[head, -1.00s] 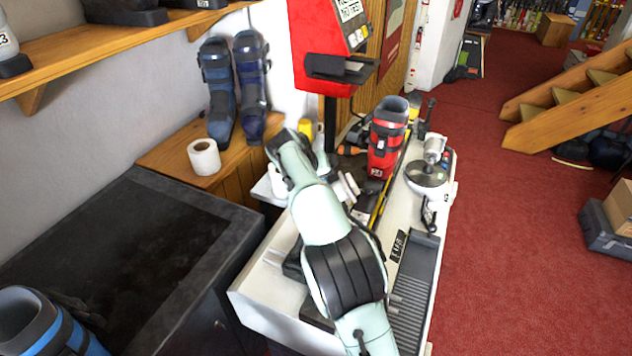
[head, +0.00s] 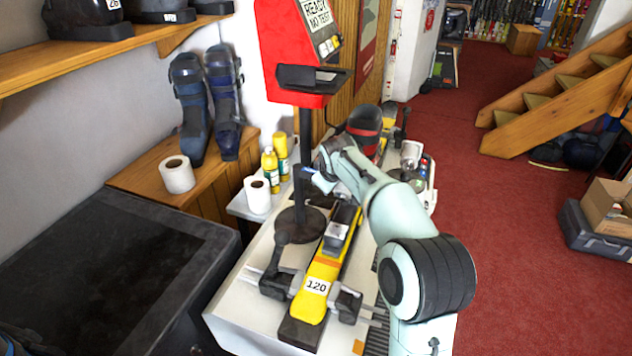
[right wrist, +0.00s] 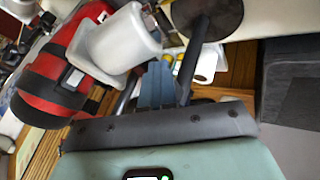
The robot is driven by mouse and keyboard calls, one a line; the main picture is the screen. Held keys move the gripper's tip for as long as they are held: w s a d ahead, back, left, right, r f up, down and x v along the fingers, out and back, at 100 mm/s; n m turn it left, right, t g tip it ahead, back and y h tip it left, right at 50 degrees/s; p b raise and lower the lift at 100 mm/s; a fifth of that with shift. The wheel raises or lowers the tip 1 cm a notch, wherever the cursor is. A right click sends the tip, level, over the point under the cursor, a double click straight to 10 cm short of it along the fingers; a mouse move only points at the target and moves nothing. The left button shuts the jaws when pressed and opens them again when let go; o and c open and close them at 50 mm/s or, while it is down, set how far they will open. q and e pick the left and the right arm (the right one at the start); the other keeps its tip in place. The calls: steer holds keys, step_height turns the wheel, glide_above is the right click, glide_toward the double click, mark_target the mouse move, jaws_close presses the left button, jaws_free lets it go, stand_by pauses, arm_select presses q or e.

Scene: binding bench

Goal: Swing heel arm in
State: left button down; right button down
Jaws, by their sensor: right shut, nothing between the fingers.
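A red and black ski boot (head: 364,124) stands on the bench, partly hidden behind my right arm. It shows large at left in the right wrist view (right wrist: 48,78). Against it there is a white cylindrical part (right wrist: 122,42) on a pale mount; I cannot tell for sure that this is the heel arm. My right gripper (head: 313,173) is shut and empty, between the boot and the black post. Its blue-grey fingers (right wrist: 156,84) appear apart from the white part. My left gripper is out of view.
A yellow ski (head: 322,270) marked 120 lies clamped on the white bench. A black post on a round base (head: 300,227) carries a red display box (head: 297,50) close to my gripper. Yellow bottles (head: 270,162) and a paper roll (head: 257,196) stand left of it.

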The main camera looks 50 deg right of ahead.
steer(key=shift+s+d+r, duration=0.1)
steer(key=shift+s+d, duration=0.05)
steer(key=shift+d, duration=0.45)
steer(key=shift+s, duration=0.1)
steer(key=shift+s+a+r, duration=0.1)
steer(key=shift+a+r, duration=0.1)
steer(key=shift+r, duration=0.3)
steer(key=v, duration=1.2)
steer(key=shift+a, duration=0.3)
